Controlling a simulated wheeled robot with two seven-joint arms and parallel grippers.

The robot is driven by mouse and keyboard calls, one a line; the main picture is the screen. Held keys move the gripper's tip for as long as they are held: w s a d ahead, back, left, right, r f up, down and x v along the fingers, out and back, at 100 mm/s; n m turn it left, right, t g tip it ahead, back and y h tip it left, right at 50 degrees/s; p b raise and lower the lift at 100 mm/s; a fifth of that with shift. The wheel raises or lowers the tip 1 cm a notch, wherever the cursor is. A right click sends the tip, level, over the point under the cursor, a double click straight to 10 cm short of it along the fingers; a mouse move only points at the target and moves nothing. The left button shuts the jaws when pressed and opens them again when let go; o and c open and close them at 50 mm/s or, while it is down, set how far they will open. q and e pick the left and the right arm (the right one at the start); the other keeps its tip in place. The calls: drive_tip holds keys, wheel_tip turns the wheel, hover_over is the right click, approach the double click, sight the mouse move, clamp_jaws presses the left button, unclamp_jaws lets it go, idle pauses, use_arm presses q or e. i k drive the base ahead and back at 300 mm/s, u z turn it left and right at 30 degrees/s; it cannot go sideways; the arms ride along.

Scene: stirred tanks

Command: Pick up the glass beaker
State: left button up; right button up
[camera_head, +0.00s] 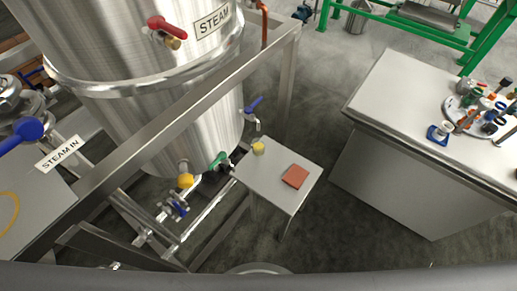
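A small cup-like vessel with yellow contents (258,148), which looks like the glass beaker, stands upright near the back left of a small grey table (270,178). It is small in the picture, so I cannot make out its glass walls clearly. It is just below a tap with a blue handle (254,105) on the steel tank. Neither of my grippers is in view, and nothing is touching the vessel.
An orange-red pad (295,176) lies on the small table. The large steel tank (150,110) and its grey frame (185,118) stand close on the left. A white-topped bench (400,95) with several bottles stands right. Open floor (325,225) lies between.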

sight(257, 144)
drive_tip(key=u, duration=2.15)
drive_tip(key=k, duration=1.65)
drive_tip(key=z, duration=2.05)
drive_tip(key=i, duration=0.5)
drive_tip(key=z, duration=0.15)
